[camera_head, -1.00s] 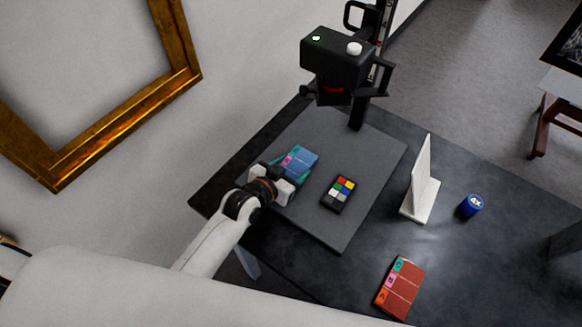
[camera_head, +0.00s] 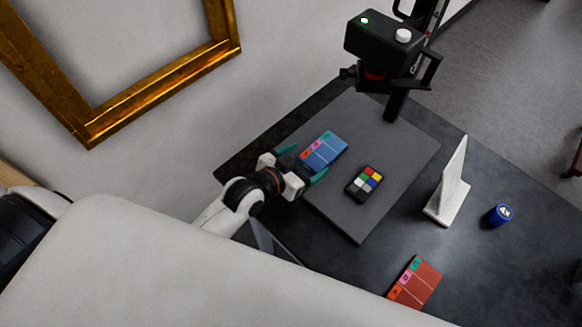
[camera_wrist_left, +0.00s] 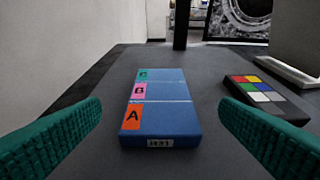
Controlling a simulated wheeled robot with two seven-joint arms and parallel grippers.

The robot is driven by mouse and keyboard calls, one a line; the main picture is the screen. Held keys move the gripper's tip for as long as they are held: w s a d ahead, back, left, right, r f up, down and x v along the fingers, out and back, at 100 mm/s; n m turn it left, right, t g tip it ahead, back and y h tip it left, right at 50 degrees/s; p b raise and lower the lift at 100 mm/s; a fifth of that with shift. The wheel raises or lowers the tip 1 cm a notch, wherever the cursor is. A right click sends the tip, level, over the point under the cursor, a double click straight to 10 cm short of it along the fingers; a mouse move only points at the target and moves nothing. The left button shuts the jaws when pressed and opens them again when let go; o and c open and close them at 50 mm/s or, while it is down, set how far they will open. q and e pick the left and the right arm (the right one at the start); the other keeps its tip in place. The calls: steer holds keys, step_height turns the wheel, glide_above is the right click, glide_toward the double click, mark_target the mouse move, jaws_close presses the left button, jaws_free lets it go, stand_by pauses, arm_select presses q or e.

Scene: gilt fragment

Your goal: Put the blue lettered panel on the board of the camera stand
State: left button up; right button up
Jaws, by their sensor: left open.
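The blue lettered panel (camera_head: 327,149) lies flat on the grey board (camera_head: 405,142) of the camera stand (camera_head: 385,50). In the left wrist view the panel (camera_wrist_left: 160,115) shows orange A, pink B and green C tabs along its left side. My left gripper (camera_head: 302,164) is open at the board's left edge, with its green fingers apart. In the left wrist view the fingers (camera_wrist_left: 160,130) stand on either side of the panel's near end, with gaps and not touching it. My right gripper is not in view.
A colour checker (camera_head: 365,183) lies on the board right of the panel. A white upright stand (camera_head: 448,190), a blue 4X cylinder (camera_head: 498,215) and a red lettered panel (camera_head: 414,283) are on the dark table (camera_head: 470,250). The camera (camera_head: 382,45) overhangs the board.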

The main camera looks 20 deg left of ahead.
arm_select(q)
steer(key=v, duration=0.6)
stand_by(0.5)
